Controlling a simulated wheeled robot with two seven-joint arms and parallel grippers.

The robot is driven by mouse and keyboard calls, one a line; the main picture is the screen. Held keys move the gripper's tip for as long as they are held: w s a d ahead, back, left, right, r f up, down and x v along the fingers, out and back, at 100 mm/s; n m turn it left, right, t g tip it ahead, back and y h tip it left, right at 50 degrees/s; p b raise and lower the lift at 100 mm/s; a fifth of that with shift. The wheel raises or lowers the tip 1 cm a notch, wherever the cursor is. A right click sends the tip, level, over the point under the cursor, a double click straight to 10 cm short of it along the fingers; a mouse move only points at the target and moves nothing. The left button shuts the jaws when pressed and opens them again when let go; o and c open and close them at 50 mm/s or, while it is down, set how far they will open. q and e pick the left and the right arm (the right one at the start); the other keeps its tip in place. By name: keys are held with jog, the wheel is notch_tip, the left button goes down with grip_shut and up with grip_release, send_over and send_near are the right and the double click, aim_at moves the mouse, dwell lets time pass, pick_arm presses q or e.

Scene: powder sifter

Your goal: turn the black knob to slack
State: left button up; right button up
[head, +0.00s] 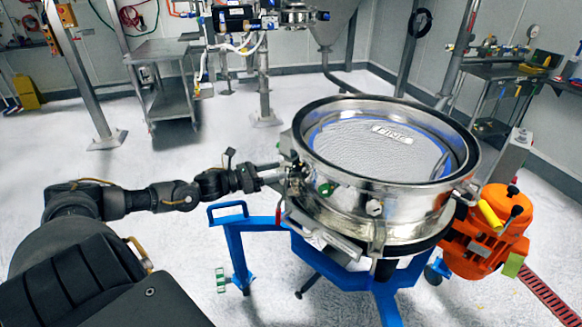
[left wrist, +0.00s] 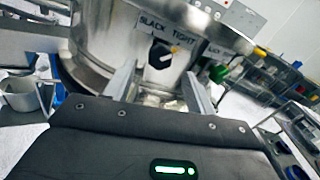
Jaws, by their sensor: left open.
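The black knob (left wrist: 159,53) shows in the left wrist view on the side of the steel sifter, below a label (left wrist: 168,31) reading SLACK and TIGHT. A light mark shows on the knob, but I cannot tell its exact setting. My left gripper (left wrist: 160,85) is open, with one finger on each side of the knob in the picture. I cannot tell whether it touches the knob. In the head view my left gripper (head: 277,174) is at the left side of the round sifter (head: 375,205), and the knob cannot be made out there. My right gripper is not in view.
The sifter stands on a blue frame (head: 235,245) with an orange motor unit (head: 485,235) on its right. A green knob (left wrist: 218,73) is right of the black one. A metal cart (head: 165,85) stands behind at left. The floor at left is mostly clear.

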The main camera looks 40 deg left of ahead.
aim_at(294, 167)
pick_arm(q)
jog(key=p+x, duration=0.1)
jog(key=x, duration=0.2)
jog(key=shift+w+d+r, duration=0.15)
jog(key=shift+w, duration=0.2)
jog(key=shift+x, duration=0.9)
jog(key=shift+c, duration=0.2)
jog(key=c, duration=0.9)
